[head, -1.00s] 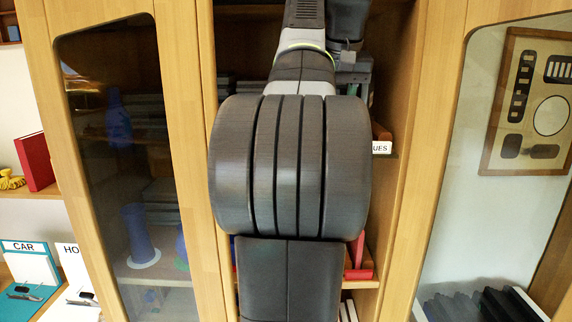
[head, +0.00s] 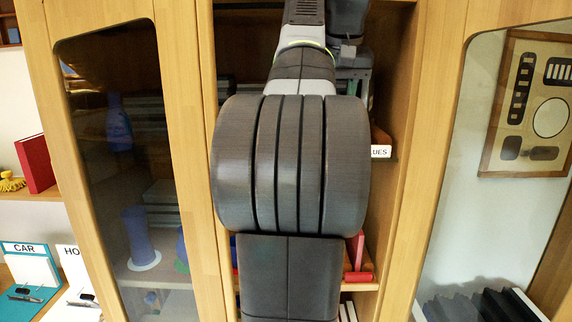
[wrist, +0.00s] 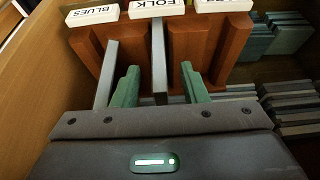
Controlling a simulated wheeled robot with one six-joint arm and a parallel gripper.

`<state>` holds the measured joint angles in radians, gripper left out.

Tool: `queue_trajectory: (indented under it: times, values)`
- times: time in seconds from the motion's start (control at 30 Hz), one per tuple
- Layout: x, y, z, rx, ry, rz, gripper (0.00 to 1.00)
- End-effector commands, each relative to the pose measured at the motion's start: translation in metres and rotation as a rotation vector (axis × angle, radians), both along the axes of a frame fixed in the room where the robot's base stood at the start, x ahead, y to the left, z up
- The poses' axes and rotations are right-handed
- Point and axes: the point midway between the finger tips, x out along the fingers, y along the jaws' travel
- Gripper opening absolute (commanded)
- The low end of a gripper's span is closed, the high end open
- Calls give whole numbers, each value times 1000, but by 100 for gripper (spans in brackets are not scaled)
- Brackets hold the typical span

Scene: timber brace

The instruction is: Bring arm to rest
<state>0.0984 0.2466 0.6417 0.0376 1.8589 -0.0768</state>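My arm (head: 290,165) reaches into the open middle bay of a wooden cabinet and fills the centre of the head view. In the wrist view my gripper (wrist: 160,88) has its two green fingers apart. A thin grey upright plate (wrist: 158,60) shows in the gap between them, and neither finger visibly touches it. Brown wooden blocks (wrist: 205,45) stand beyond the fingers, under white labels reading BLUES (wrist: 93,14) and FOLK (wrist: 156,8). My arm hides much of the bay in the head view.
A glass-fronted cabinet door (head: 120,170) stands close on the left, and a wooden door frame (head: 440,130) on the right. Stacks of dark flat items (wrist: 290,100) lie on shelves at the right of the wrist view.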

Motion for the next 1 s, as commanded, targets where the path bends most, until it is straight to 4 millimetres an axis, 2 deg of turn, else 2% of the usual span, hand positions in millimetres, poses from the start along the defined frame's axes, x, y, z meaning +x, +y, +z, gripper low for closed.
queue_trajectory:
  times: [0.03, 0.1, 0.23, 1.0]
  values:
    - [1, 0, 15, 0, 0, 0, 40]
    - [0, 0, 26, 0, -1, 0, 40]
    - [-27, 0, 18, 0, 0, -1, 40]
    - [-163, 0, 19, 0, 1, -1, 40]
